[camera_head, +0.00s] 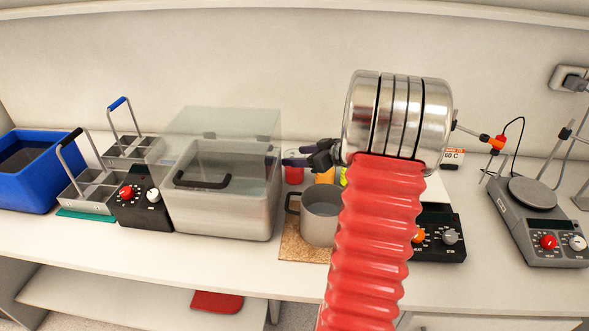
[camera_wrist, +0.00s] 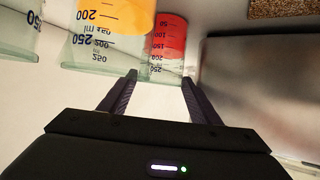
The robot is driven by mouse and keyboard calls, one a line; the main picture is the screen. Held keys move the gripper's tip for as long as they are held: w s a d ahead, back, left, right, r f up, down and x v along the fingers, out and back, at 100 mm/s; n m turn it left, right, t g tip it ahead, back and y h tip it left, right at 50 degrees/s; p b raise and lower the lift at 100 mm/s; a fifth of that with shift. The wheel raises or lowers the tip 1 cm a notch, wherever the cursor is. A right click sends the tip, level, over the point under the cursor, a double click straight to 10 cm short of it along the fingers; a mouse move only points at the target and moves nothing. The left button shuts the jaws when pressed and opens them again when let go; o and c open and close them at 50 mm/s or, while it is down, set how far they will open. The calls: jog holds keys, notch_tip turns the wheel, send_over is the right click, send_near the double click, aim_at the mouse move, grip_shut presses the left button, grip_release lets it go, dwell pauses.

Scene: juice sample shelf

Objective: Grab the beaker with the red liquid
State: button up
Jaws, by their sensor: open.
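The beaker with red liquid (camera_head: 294,174) stands on the counter at the back, right of the clear-lidded bath, partly hidden in the head view. In the wrist view the red beaker (camera_wrist: 168,42) is just beyond the fingertips and appears inverted with its graduations. My gripper (camera_wrist: 160,78) is open and empty, its two fingers pointing towards this beaker, which lies roughly between their lines. In the head view my gripper (camera_head: 287,156) reaches leftwards near the red beaker's top. I cannot tell the exact remaining distance.
An orange-liquid beaker (camera_wrist: 112,14) stands close left of the red one in the wrist view, with another beaker (camera_wrist: 18,32) farther left. The bath's metal wall (camera_wrist: 262,85) is close on the right. A grey pot (camera_head: 320,218) stands on a cork mat (camera_head: 300,247) in front.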

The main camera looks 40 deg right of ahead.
jog(key=shift+c, duration=0.4)
jog(key=c, duration=1.2)
jog(key=shift+s+r, duration=0.1)
jog(key=shift+r, duration=0.1)
jog(key=shift+s+r, duration=0.15)
jog(key=shift+r, duration=5.4)
jog(key=shift+s+d, duration=0.6)
jog(key=shift+s, duration=2.55)
jog(key=shift+s+d, duration=0.6)
jog(key=shift+s, duration=2.6)
jog(key=shift+s+d, duration=0.6)
jog(key=shift+s, duration=2.55)
jog(key=shift+s, duration=0.1)
